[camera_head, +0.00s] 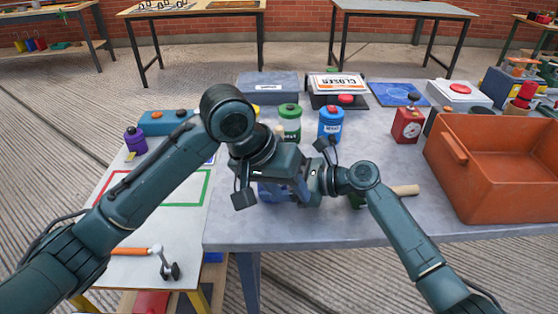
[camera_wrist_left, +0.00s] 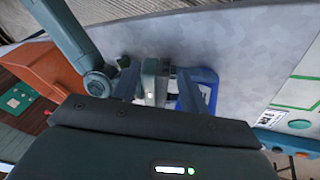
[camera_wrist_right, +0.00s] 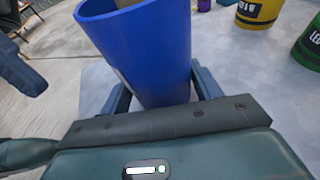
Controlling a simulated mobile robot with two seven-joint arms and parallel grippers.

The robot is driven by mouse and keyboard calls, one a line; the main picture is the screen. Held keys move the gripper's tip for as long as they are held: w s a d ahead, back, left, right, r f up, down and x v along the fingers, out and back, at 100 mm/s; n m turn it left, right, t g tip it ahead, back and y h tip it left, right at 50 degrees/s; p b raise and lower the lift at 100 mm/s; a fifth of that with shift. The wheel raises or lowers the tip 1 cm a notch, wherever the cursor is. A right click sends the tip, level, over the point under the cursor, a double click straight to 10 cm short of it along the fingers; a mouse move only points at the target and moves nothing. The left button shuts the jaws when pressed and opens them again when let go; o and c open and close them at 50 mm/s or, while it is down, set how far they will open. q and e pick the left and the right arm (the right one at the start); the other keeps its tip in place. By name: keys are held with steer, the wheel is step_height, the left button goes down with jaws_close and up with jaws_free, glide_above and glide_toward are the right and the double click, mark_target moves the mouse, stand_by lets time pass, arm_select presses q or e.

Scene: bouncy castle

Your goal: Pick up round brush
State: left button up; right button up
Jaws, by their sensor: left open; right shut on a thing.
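A blue cup (camera_wrist_right: 145,50) stands between the fingers of my right gripper (camera_wrist_right: 163,95), which is shut on it. A tan stick (camera_wrist_right: 125,3) shows at the cup's mouth; it may be the round brush's handle, but its head is hidden. The cup shows partly under my grippers in the head view (camera_head: 275,192) and beside the fingers in the left wrist view (camera_wrist_left: 207,90). My left gripper (camera_head: 303,183) is open, close above my right gripper at the cup; its fingers also show in the left wrist view (camera_wrist_left: 157,85). Whether they touch anything, I cannot tell.
A wooden handle (camera_head: 405,190) lies right of my right arm. An orange bin (camera_head: 500,205) fills the table's right side. Green (camera_head: 290,122) and blue (camera_head: 331,123) labelled containers stand behind my grippers, with a red box (camera_head: 407,124) farther right. The grey table's (camera_head: 235,225) front left is bare.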

mark_target(279, 128)
arm_select(q)
steer(key=w+a+r+n+t+y, duration=0.2)
steer(key=w+r+y, duration=0.3)
steer(key=r, duration=0.9)
steer(key=shift+h, duration=0.6)
steer(key=shift+w+r+x, duration=0.15)
steer(key=shift+w+x, duration=0.25)
steer(key=shift+x, duration=1.65)
steer(key=shift+w+r+x, duration=0.1)
steer(key=shift+w+x, duration=0.3)
steer(key=shift+x, duration=1.65)
steer(key=shift+w+r+x, duration=0.15)
steer(key=shift+w+x, duration=0.2)
steer(key=shift+x, duration=1.65)
steer(key=shift+c, duration=0.5)
jaws_close()
steer(key=shift+t, duration=0.3)
